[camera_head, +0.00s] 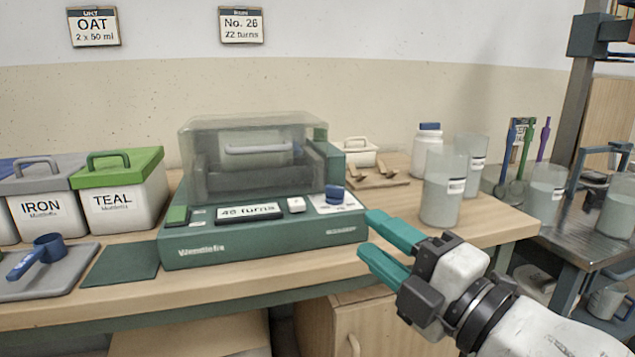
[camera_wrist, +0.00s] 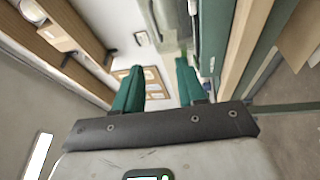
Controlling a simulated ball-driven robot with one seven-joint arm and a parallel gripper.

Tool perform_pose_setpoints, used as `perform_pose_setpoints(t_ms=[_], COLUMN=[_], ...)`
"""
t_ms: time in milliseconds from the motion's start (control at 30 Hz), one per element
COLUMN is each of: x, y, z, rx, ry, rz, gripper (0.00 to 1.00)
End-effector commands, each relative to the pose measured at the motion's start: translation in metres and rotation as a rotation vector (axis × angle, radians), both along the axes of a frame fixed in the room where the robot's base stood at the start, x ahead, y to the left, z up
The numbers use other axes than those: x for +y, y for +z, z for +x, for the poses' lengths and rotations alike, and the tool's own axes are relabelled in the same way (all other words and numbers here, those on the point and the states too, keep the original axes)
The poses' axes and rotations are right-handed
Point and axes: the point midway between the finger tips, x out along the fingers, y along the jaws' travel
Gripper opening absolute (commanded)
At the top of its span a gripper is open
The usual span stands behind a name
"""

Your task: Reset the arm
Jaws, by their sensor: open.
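My gripper (camera_head: 383,246) has teal fingers and is open and empty. In the head view it is in front of the bench's right part, close to the right front corner of the green machine (camera_head: 262,240). The fingers point left toward the machine. In the wrist view the two teal fingers of my gripper (camera_wrist: 160,85) stand apart with nothing between them. The machine has a clear lid, which is down over a grey container, and its display reads "46 turns".
A white bottle (camera_head: 424,150) stands behind. A metal cart (camera_head: 575,250) is at right.

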Motion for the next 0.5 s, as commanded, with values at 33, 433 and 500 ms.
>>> perform_pose_setpoints(t_ms=[33,433,500], x=[-0.003,-0.037,-0.046], y=[-0.007,-0.105,-0.133], z=[0.001,0.007,0.003], rx=[0.032,0.463,0.573], ry=[-0.009,-0.143,-0.185], rz=[0.019,0.259,0.318], gripper=[0.4,0.4,0.4])
